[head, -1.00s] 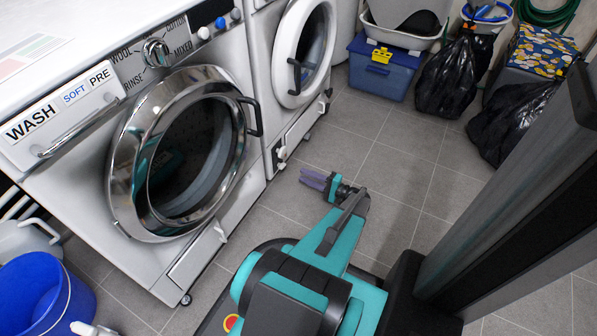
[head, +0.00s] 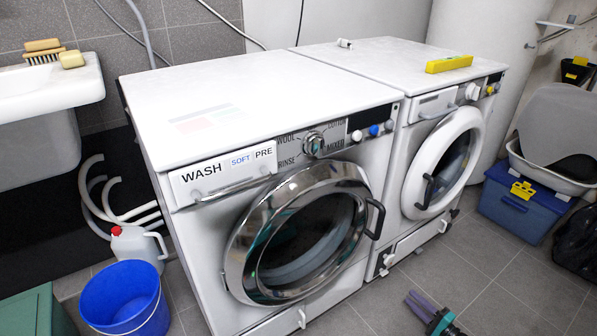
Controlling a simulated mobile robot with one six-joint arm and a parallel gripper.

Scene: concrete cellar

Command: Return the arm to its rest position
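My gripper (head: 418,303) shows at the bottom edge of the head view, low over the grey floor in front of the white-doored machine. Its two purple fingers point up and to the left in the picture. They lie close side by side, and I cannot tell whether they are parted or shut. No object shows at the fingertips. Only the teal and dark wrist end of my arm (head: 443,325) is in view; the rest is below the frame.
A washing machine (head: 208,110) with a chrome door stands left of a second machine (head: 365,62) with a white door. A blue bucket (head: 125,295) and a jug (head: 137,247) stand at lower left. A blue box (head: 515,208) stands at right. The floor (head: 500,275) between is clear.

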